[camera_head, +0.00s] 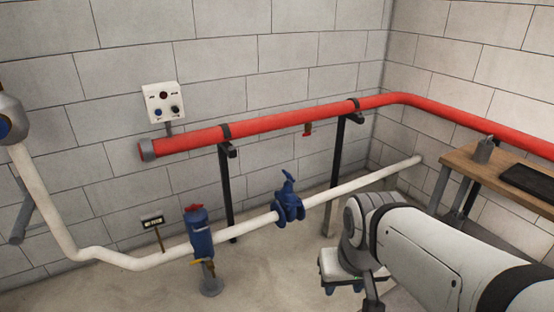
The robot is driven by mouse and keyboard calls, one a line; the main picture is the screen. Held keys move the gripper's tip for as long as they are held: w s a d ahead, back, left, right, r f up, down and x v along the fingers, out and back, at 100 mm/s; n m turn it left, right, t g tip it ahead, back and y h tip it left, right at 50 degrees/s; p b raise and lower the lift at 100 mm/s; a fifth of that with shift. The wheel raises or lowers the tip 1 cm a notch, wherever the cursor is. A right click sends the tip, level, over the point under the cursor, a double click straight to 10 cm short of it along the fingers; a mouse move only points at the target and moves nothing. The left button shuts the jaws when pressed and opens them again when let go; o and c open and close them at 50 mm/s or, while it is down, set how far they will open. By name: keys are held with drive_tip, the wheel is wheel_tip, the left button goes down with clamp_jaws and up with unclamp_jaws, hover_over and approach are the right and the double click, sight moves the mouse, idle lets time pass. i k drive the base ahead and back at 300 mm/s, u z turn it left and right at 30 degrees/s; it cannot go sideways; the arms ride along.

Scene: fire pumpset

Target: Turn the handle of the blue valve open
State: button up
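The blue valve (289,209) sits on the white pipe in the middle of the picture. Its blue handle (288,177) stands on top, seen nearly edge-on and tilted. How far the handle is turned cannot be told. My arm reaches in from the lower right. My gripper (343,288) appears to hang below the wrist, pointing down, right of and nearer than the valve. It is apart from the handle. Its fingers are small and partly hidden, so their opening is unclear. Nothing is visibly held.
A blue upright unit with a red top (198,232) stands left of the valve. The white pipe (238,227) runs along the wall below a red pipe (290,119) on black supports. A control box (163,102) is on the wall. A wooden table (470,163) stands right.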

sight(289, 175)
drive_tip(key=z, duration=0.05)
drive_tip(key=i, duration=0.9)
drive_tip(key=u, duration=0.2)
drive_tip(key=k, duration=0.5)
drive_tip(key=z, duration=1.35)
drive_tip(key=i, duration=1)
drive_tip(key=u, duration=1.95)
